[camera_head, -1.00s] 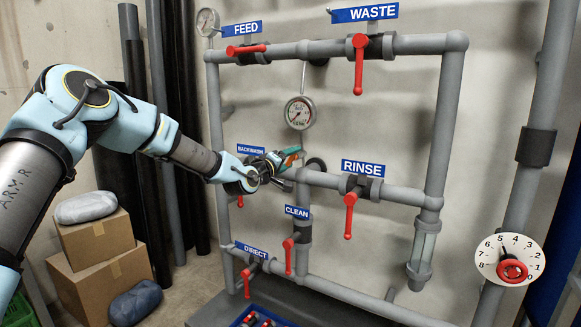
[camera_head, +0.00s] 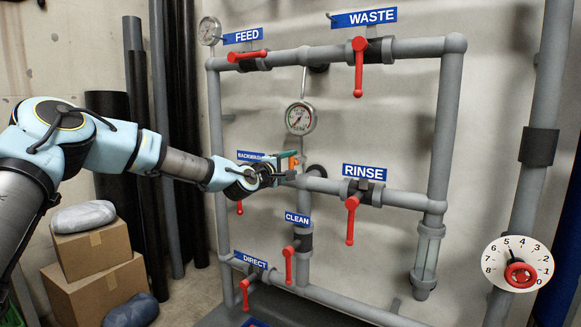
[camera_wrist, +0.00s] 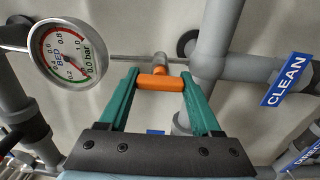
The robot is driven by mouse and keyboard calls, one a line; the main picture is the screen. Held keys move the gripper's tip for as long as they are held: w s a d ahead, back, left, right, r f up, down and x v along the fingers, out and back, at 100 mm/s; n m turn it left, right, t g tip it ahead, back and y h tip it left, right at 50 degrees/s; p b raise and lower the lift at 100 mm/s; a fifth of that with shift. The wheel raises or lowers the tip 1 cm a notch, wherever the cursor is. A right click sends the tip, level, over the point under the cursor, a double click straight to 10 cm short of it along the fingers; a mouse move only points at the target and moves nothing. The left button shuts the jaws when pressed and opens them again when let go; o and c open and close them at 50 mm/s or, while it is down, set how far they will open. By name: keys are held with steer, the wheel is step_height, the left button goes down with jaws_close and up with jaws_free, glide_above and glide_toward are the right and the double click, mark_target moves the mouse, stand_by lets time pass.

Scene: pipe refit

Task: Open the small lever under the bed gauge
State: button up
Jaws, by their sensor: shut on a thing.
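The round bed gauge (camera_head: 300,118) hangs on a thin vertical line above the middle pipe. In the wrist view the gauge face (camera_wrist: 68,52) reads "BED" and is at the upper left. The small orange lever (camera_wrist: 160,82) lies between the two teal fingers, on a stub from a thin metal line (camera_wrist: 135,58). My gripper (camera_wrist: 158,76) is shut on this lever, one finger at each end. In the head view my gripper (camera_head: 289,162) is just below the gauge, in front of the pipework, with a bit of orange showing. The lever is mostly hidden there.
Grey pipes surround my gripper, with the RINSE valve's red handle (camera_head: 351,218) to the right and the CLEAN valve's red handle (camera_head: 288,264) below. The BACKWASH label (camera_head: 250,156) is close behind my wrist. Cardboard boxes (camera_head: 97,283) stand at lower left.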

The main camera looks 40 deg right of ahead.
stand_by(0.3)
steer(key=o, duration=1.4)
steer(key=b+v, duration=0.2)
steer(key=v, duration=0.9)
steer(key=shift+f, duration=0.1)
